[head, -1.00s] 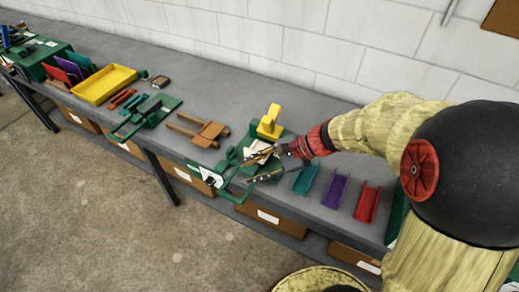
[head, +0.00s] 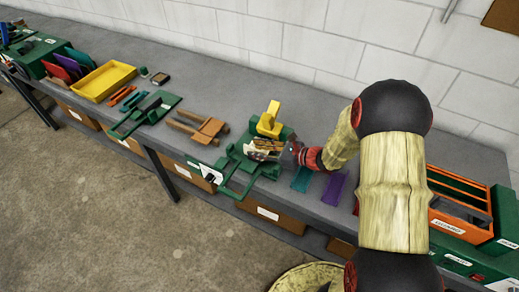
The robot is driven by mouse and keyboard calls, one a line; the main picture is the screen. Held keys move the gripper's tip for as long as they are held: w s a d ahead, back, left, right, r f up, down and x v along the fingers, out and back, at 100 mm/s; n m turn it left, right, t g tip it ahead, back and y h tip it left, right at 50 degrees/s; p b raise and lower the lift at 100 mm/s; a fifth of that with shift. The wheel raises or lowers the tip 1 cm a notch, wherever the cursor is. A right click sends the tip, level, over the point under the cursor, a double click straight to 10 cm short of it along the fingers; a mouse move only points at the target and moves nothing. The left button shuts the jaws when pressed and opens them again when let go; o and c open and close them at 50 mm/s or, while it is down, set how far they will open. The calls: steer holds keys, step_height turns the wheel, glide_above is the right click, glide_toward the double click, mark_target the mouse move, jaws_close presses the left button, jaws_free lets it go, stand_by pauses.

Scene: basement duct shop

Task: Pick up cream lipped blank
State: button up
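The cream blank (head: 249,149) shows as a small pale patch on the green bench tool (head: 238,183), just in front of the yellow block (head: 269,122). My gripper (head: 258,149) is over that tool, pointing left, with its fingers right at the cream blank. The fingers cover much of the blank, so its lip does not show. The gap between the fingers is too small and overlapped to tell whether they are open or shut on it.
A teal channel (head: 302,179) and a purple channel (head: 333,189) lie right of the tool, near my arm. A brown forked piece (head: 200,129) lies to its left. A yellow tray (head: 102,82) is farther left.

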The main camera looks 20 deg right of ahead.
steer(key=shift+x, duration=1)
steer(key=c, duration=0.4)
steer(key=c, duration=0.3)
jaws_close()
